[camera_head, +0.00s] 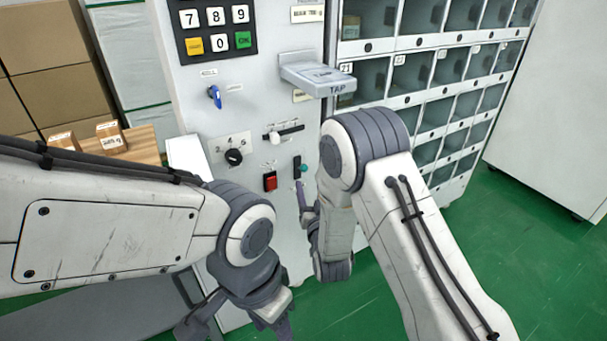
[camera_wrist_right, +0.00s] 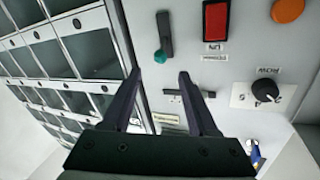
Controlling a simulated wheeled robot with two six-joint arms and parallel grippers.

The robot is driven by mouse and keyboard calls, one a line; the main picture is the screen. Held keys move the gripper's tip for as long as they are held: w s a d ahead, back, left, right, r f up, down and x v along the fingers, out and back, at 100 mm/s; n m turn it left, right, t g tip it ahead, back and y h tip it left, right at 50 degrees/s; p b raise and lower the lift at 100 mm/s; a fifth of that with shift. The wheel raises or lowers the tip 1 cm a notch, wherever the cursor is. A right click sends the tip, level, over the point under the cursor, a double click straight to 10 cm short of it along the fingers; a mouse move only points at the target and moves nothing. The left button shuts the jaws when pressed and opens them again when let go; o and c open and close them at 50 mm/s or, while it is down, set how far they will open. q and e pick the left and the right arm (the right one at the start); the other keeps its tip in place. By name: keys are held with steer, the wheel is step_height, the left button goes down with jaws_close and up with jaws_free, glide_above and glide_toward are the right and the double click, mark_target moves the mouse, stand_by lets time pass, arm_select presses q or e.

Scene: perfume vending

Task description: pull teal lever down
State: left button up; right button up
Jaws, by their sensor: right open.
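The teal lever (camera_head: 304,168) is a small teal knob on a black vertical slot on the front of the light grey machine. In the right wrist view the teal knob (camera_wrist_right: 160,57) sits at the slot's lower picture end, just beyond and between my fingertips. My right gripper (camera_head: 303,205) is open and empty, just below the lever in the head view. In the wrist view the right fingers (camera_wrist_right: 160,77) are apart, with the knob not visibly touched. My left gripper (camera_head: 235,326) is low in front of the machine, its fingers spread and empty.
Around the lever are a red switch (camera_head: 270,181), a black rotary knob (camera_head: 234,157), a white slider (camera_head: 275,136) and a blue key-like handle (camera_head: 214,96). A TAP reader (camera_head: 318,75) juts out above. Compartment shelves (camera_head: 430,92) stand right; small boxes (camera_head: 110,136) sit left.

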mark_target(305, 171)
steer(key=w, duration=0.3)
steer(key=w+a, duration=0.1)
steer(key=w, duration=0.5)
steer(key=shift+w+a, duration=0.35)
steer(key=shift+w, duration=0.05)
jaws_close()
